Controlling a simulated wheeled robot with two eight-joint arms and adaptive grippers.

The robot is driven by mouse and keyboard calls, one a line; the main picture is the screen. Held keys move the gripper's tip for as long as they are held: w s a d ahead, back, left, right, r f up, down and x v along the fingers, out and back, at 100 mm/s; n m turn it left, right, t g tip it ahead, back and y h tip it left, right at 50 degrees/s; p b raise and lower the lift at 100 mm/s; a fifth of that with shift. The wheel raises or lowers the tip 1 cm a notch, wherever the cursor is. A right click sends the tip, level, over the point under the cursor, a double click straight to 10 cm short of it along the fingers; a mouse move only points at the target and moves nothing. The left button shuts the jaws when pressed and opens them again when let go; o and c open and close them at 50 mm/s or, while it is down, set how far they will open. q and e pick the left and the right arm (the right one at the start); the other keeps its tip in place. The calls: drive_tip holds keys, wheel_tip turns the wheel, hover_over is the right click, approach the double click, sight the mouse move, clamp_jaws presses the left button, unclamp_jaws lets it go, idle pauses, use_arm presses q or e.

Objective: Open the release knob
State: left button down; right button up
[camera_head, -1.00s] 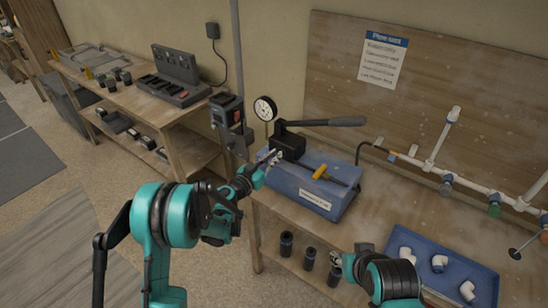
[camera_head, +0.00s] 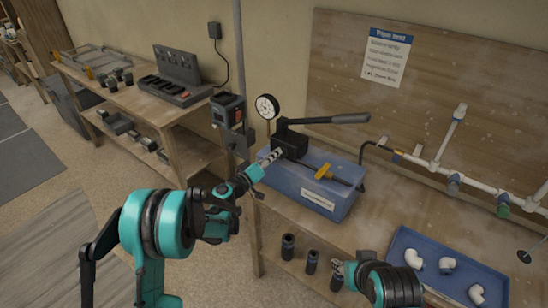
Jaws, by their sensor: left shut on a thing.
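The blue test pump (camera_head: 310,188) stands on the wooden bench, with a black pump block (camera_head: 291,143), a long black lever and a round gauge (camera_head: 267,107). My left gripper (camera_head: 273,157) reaches the left side of the black block. It is shut on a small part there, which I take for the release knob; the fingers hide it. A yellow handle (camera_head: 323,172) lies on a dark rod on top of the pump, apart from the gripper. My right gripper (camera_head: 337,273) is low at the bench front; its finger opening is unclear.
Black cylinders (camera_head: 288,246) stand on the lower shelf near my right gripper. A blue tray (camera_head: 405,240) with white elbow fittings is at the right. White pipes (camera_head: 480,183) run along the back board (camera_head: 480,60). A second bench (camera_head: 130,96) stands at the left.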

use_arm(q)
drive_tip(key=shift+f+n, duration=0.1)
drive_tip(key=shift+n, duration=0.5)
drive_tip(key=shift+a, duration=0.1)
drive_tip(key=c, duration=1.6)
unclamp_jaws()
drive_tip(key=v, duration=1.2)
